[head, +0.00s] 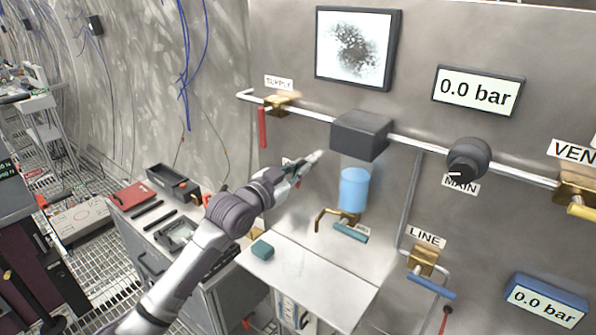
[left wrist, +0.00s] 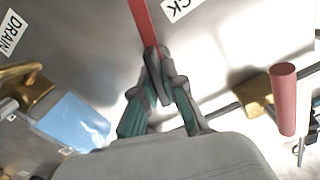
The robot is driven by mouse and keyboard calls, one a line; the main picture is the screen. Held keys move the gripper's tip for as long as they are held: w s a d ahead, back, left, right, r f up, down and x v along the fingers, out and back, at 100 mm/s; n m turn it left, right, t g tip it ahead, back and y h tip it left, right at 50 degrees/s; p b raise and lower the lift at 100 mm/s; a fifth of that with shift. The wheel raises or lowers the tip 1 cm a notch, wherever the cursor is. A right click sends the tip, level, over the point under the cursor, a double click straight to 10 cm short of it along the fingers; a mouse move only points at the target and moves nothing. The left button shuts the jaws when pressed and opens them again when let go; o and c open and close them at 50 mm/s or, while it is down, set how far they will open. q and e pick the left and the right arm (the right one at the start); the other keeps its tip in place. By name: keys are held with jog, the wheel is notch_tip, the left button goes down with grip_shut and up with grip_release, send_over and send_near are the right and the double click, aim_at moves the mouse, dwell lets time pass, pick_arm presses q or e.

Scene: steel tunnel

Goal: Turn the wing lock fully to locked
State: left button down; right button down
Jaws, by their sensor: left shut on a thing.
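The wing lock shows as a red bar (left wrist: 143,22) in the left wrist view, running up from between my fingertips. A label ending in "CK" (left wrist: 178,6) is beside it. My left gripper (left wrist: 156,82) is shut on the bar's near end, and its fingers hide the lock's centre. In the head view my left gripper (head: 308,166) is against the steel wall, left of the blue cylinder. There it hides most of the lock and its label, so I cannot tell the lock's angle. My right gripper is not in view.
The supply valve (head: 278,104) with its red lever (head: 262,128) is above left of my gripper. The dark box (head: 360,134) and blue cylinder (head: 353,189) are close on the right. A brass drain tap (head: 335,217) and a pale shelf (head: 318,285) are below. Both gauges read 0.0 bar.

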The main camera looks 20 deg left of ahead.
pick_arm(q)
jog(key=m, duration=0.6)
jog(key=shift+d+m, duration=0.1)
jog(key=shift+m, duration=0.2)
jog(key=m+p, duration=0.1)
jog(key=m, duration=0.3)
jog(key=shift+f, duration=0.1)
jog(key=shift+f+m+p, duration=0.15)
jog(key=shift+m+p, duration=0.4)
jog(key=shift+m, duration=1.25)
jog(key=shift+d, duration=0.1)
jog(key=c, duration=1.2)
grip_release()
jog(key=shift+c, duration=0.2)
jog(key=shift+s, duration=0.1)
jog(key=v, duration=1.2)
